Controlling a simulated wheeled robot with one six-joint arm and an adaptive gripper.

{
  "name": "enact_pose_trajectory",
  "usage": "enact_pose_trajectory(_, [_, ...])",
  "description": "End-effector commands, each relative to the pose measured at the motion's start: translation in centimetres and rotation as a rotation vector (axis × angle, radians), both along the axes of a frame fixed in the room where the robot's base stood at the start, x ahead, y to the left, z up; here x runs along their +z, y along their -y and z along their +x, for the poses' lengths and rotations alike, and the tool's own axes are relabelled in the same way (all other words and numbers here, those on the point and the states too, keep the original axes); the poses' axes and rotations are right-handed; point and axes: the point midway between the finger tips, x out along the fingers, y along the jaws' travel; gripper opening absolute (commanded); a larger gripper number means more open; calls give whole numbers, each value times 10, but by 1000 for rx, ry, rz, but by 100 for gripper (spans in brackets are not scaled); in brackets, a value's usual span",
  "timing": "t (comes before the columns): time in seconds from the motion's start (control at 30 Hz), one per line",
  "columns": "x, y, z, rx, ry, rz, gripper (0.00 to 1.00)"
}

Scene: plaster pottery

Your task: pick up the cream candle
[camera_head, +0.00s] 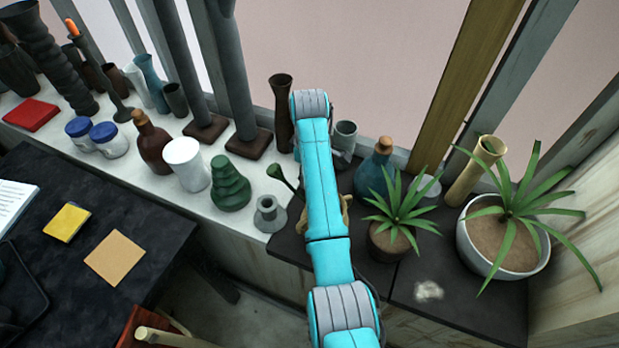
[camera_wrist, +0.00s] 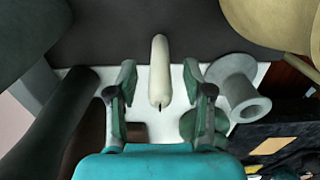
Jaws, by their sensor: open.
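The cream candle (camera_wrist: 160,88) is a slim pale cylinder with a dark wick in the wrist view. Its wick end points towards the bottom of the picture, and its other end lies against the dark surface. My gripper (camera_wrist: 160,68) is open, with one green finger on each side of the candle. A gap shows between each finger and the candle, so nothing is gripped. In the head view my blue arm covers the place, and neither the candle nor the fingers can be seen there.
A grey spool-shaped holder (camera_wrist: 240,92) stands close right of the fingers; it shows in the head view (camera_head: 269,215). A green tiered pot (camera_head: 230,183) is near it. A dark vase (camera_head: 281,112), blue bottle (camera_head: 373,170) and potted plant (camera_head: 387,241) stand around my arm.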

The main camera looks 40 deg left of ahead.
Motion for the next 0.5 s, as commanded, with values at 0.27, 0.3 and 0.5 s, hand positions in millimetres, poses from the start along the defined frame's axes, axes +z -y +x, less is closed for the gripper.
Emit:
enact_pose_trajectory(0.27, [-5, 1, -1, 1, 0, 0, 49])
enact_pose_trajectory(0.3, [-5, 1, -1, 1, 0, 0, 39])
enact_pose_trajectory(0.5, [-5, 1, -1, 1, 0, 0, 0])
